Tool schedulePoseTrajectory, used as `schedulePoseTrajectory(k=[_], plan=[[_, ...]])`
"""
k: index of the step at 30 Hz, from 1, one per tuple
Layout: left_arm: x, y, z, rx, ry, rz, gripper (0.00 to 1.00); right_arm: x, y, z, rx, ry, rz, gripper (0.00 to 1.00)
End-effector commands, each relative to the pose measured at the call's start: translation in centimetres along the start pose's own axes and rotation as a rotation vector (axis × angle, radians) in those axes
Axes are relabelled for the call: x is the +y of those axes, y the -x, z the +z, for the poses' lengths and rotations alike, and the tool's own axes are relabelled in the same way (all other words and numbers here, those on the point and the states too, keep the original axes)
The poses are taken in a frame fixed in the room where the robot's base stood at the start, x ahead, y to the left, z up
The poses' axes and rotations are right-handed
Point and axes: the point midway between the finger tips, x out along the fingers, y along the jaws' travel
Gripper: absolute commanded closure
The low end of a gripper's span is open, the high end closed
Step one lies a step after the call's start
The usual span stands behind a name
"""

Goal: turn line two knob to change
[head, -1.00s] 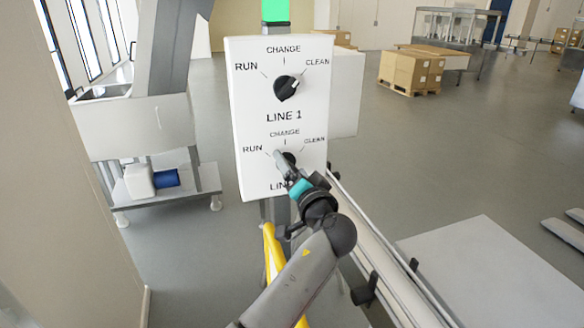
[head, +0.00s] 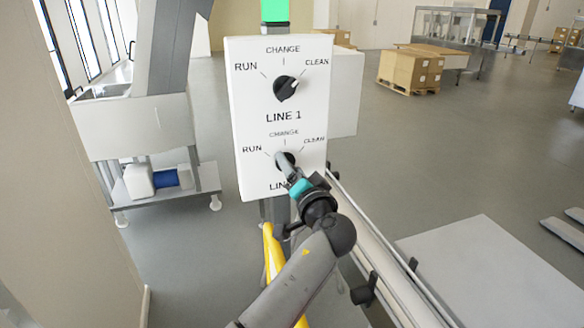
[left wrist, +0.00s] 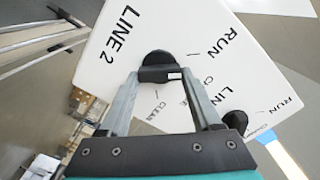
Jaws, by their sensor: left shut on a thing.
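The line two knob (left wrist: 157,59) is black and round, on the lower half of a white panel (head: 246,110). My left gripper (left wrist: 160,74) is shut on it, with a finger on each side. A small white mark at the knob's edge in the left wrist view appears to face the CHANGE label, partly hidden by a finger. In the head view the left gripper (head: 285,163) covers most of the knob and part of the LINE 2 lettering. My right gripper is not in view.
The line one knob (head: 286,88) sits above, its white mark toward CLEAN. A green light (head: 275,10) is on top. A yellow part (head: 272,252) stands below the panel, and a conveyor rail (head: 385,258) runs to the right.

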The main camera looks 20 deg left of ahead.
Motion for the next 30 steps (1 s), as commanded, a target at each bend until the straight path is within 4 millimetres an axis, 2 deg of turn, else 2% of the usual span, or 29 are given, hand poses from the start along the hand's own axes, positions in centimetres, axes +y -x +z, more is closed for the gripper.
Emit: schedulePoseTrajectory(k=[21, 30], plan=[[0.1, 0.0, -0.1, 0.001, -0.543, 0.000, 0.91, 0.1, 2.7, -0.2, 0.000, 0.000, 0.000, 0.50], [0.3, 0.0, 0.0, 0.002, -0.689, -0.001, 0.91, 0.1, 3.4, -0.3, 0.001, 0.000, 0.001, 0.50]])
